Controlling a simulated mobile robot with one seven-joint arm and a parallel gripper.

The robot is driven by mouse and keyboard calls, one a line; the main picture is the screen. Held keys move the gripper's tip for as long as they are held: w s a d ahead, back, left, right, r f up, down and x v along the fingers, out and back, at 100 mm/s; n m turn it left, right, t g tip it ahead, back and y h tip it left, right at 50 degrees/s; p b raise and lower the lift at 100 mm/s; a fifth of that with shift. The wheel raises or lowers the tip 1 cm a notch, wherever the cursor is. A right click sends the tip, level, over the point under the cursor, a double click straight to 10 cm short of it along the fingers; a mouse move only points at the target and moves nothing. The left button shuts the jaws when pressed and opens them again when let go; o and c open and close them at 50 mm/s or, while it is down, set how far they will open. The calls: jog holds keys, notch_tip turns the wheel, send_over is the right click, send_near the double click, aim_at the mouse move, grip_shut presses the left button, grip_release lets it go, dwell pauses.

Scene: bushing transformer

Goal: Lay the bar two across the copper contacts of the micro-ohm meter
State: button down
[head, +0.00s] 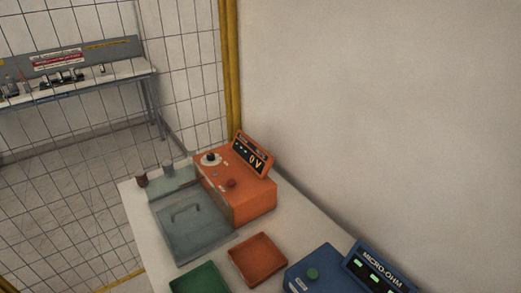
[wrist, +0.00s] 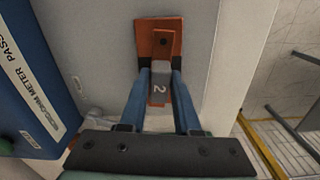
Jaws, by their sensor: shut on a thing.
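My gripper (wrist: 160,78) shows only in the wrist view. Its two blue fingers are shut on bar two (wrist: 158,91), a narrow copper-brown bar with a grey patch marked "2". The bar's far end has a dark hole and overlaps an orange-copper plate (wrist: 144,25), which looks like a copper contact. I cannot tell whether bar and plate touch. The bar's near end lies between the fingers, and no second contact is clearly visible. The blue micro-ohm meter (head: 312,268) is at the bottom right of the head view; its blue side (wrist: 42,85) fills the wrist view's left.
A red tray (head: 258,260) and a green tray (head: 200,280) lie in front. A wall closes off the right; a mesh fence stands left.

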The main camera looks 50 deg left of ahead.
jog(key=shift+f+b, duration=0.45)
jog(key=shift+f, duration=0.15)
jog(key=c, duration=0.5)
grip_release()
jog(key=shift+c, duration=0.2)
notch_tip(320, 180, up, 13)
jog(key=b, duration=0.1)
